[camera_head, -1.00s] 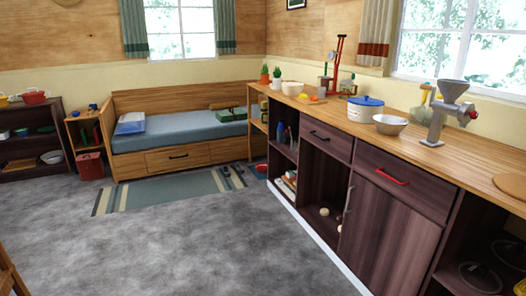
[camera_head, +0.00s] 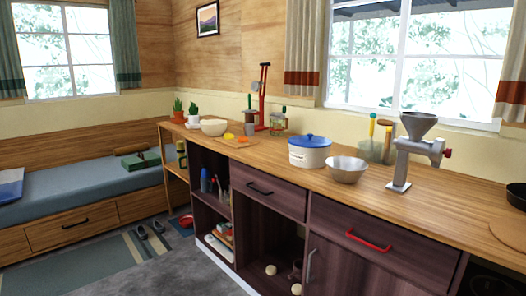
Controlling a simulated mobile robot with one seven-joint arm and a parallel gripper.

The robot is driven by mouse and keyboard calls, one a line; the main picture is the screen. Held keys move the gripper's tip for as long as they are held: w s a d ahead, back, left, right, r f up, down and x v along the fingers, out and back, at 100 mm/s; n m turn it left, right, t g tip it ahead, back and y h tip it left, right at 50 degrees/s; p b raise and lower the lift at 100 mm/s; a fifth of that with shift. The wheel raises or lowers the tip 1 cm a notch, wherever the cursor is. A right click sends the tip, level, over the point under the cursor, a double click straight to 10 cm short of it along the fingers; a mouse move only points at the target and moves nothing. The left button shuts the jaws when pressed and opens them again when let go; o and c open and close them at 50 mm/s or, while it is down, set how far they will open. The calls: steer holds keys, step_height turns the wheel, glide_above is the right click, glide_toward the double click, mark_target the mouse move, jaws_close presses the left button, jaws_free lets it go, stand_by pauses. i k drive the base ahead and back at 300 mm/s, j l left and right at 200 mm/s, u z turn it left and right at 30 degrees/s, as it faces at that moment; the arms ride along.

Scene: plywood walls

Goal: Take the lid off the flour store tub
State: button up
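The flour store tub (camera_head: 309,155) is a white round tub with dark lettering on its front. It stands upright on the wooden counter, left of a metal bowl. Its blue lid (camera_head: 311,141) sits on top, with a small knob in the middle. My gripper is not in view.
The metal bowl (camera_head: 347,169) stands close at the tub's right, with a grey grinder (camera_head: 411,150) further right. A cutting board (camera_head: 236,140) with colored pieces and a cream bowl (camera_head: 214,127) lie to the left. The counter front (camera_head: 290,176) before the tub is clear.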

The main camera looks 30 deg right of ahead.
mark_target(309, 140)
steer(key=i+z, duration=0.1)
steer(key=i, duration=0.55)
steer(key=i+j, duration=0.1)
steer(key=i, duration=0.5)
steer(key=i+j+z, duration=0.15)
steer(key=i+z, duration=0.35)
steer(key=i+j+z, duration=0.35)
steer(key=i+z, duration=0.15)
steer(key=i+j+z, duration=0.45)
steer(key=i, duration=0.95)
